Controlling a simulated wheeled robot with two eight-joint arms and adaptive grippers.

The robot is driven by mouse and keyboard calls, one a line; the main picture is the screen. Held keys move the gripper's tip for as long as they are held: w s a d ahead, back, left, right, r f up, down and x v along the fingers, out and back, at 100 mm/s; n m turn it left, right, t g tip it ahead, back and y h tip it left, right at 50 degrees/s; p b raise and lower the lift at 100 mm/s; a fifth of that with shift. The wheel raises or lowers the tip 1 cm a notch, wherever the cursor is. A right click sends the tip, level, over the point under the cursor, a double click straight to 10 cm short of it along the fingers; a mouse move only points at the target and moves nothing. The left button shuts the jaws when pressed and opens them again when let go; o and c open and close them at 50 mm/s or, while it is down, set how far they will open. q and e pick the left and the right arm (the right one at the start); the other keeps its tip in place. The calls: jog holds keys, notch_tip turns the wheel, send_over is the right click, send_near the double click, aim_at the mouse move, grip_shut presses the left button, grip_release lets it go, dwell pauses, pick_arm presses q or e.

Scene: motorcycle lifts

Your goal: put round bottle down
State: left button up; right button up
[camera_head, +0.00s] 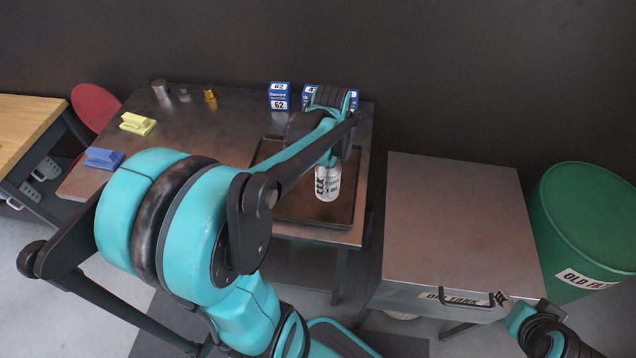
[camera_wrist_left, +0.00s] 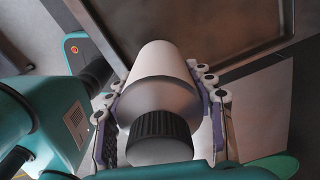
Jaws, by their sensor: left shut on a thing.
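The round bottle (camera_head: 327,184) is white with dark lettering, and it looks upright over the right part of the dark tray (camera_head: 290,213). My left gripper (camera_head: 330,163) is shut on it from above. In the left wrist view the bottle (camera_wrist_left: 160,88) sits between both fingers of the gripper (camera_wrist_left: 163,100), with its black ribbed cap toward the camera. I cannot tell whether the bottle's base touches the tray. Part of my right arm shows at the lower right by a metal box; its jaw state is unclear.
The metal table (camera_head: 222,118) also holds blue-and-white boxes (camera_head: 279,95), small metal parts (camera_head: 210,96), a yellow block (camera_head: 138,124) and a blue block (camera_head: 104,158). A metal box with a handle (camera_head: 455,215) and a green drum (camera_head: 585,225) stand to the right.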

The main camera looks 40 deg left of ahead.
pick_arm(q)
jog(key=a+f+b, duration=0.1)
jog(key=f, duration=0.1)
jog(key=w+a+f, duration=0.1)
jog(key=f, duration=0.1)
jog(key=a+f+b, duration=0.1)
jog(key=a+f, duration=0.1)
jog(key=shift+w+b, duration=0.15)
jog(key=shift+b, duration=0.2)
jog(key=shift+f, duration=0.25)
jog(key=shift+d+f, duration=0.1)
jog(key=shift+f, duration=0.05)
jog(key=o, duration=1.5)
